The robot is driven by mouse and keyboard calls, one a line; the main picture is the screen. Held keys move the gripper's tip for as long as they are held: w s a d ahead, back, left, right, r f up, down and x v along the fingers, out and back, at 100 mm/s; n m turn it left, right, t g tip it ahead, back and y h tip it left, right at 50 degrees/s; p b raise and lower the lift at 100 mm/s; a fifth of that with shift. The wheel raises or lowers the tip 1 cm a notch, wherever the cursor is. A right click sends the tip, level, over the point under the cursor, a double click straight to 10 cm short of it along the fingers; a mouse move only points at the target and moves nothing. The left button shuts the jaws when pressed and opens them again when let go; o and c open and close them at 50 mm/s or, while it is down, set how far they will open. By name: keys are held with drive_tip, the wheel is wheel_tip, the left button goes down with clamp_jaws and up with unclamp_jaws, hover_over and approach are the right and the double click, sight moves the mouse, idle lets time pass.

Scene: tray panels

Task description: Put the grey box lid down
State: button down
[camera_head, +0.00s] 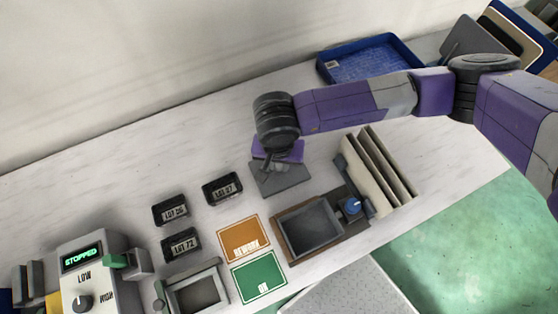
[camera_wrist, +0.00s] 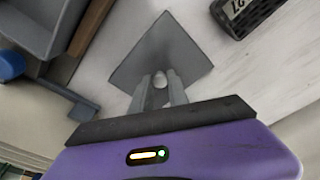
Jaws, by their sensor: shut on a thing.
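The grey box lid (camera_head: 282,182) is a flat square plate with a small pale knob. My gripper (camera_head: 268,163) is above it, with its fingers closed around the knob. In the wrist view the lid (camera_wrist: 168,48) lies beyond the fingertips (camera_wrist: 160,84), which grip the knob from both sides. I cannot tell whether the lid touches the table or hangs just above it. The open grey box (camera_head: 310,228) stands on a brown base to the lower right of the lid; its corner shows in the wrist view (camera_wrist: 38,22).
A blue knob (camera_head: 351,205) and upright beige panels (camera_head: 378,168) stand right of the box. Orange (camera_head: 244,238) and green (camera_head: 259,275) cards lie left of it. Black lot-labelled trays (camera_head: 222,188) are left of the lid. A blue tray (camera_head: 368,62) is behind.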

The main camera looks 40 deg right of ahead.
drive_tip(key=shift+f, duration=0.1)
drive_tip(key=c, duration=1.3)
unclamp_jaws()
